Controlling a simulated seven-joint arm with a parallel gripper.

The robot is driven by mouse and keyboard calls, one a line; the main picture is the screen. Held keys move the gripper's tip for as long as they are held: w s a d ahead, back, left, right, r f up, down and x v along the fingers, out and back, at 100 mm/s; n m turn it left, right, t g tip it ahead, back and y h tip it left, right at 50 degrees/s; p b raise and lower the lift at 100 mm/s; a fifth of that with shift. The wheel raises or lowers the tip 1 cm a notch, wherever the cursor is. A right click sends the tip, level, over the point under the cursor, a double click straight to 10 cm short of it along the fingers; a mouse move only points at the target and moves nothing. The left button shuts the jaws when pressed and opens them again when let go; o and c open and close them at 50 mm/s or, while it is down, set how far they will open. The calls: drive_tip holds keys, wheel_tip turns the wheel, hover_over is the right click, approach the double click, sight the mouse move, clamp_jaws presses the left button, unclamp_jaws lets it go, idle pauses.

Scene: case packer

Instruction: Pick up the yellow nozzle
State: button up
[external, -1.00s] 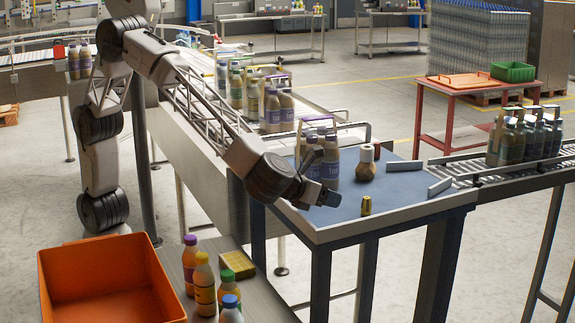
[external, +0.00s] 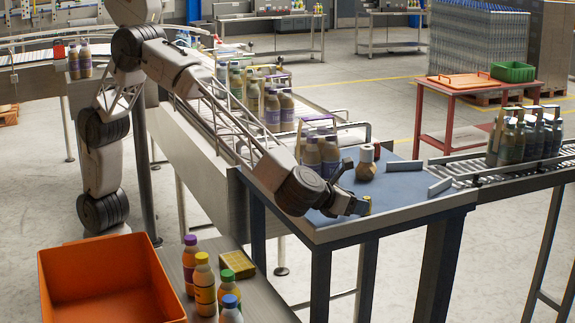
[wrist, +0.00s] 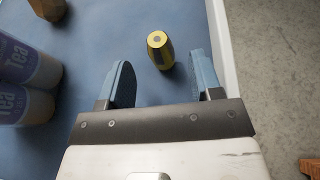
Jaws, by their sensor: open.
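The small yellow nozzle (wrist: 161,50) stands on the blue table top between the tips of my gripper's two fingers in the wrist view, a little beyond them. In the external view the yellow nozzle (external: 366,206) shows just past the fingertips, partly covered by them. My gripper (wrist: 163,80) is open, with a blue-padded finger on each side and nothing held. In the external view my gripper (external: 358,203) is low over the front part of the blue table. I cannot tell whether a finger touches the nozzle.
Tea bottles (wrist: 25,80) stand left of my gripper on the blue table (external: 405,185). An orange bin (external: 105,285) and several bottles (external: 204,285) are at front left.

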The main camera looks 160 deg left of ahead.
drive_tip(key=shift+a+f, duration=0.2)
drive_tip(key=shift+a, duration=0.25)
drive_tip(key=shift+x, duration=2.6)
drive_tip(key=c, duration=1)
drive_tip(key=shift+r, duration=0.2)
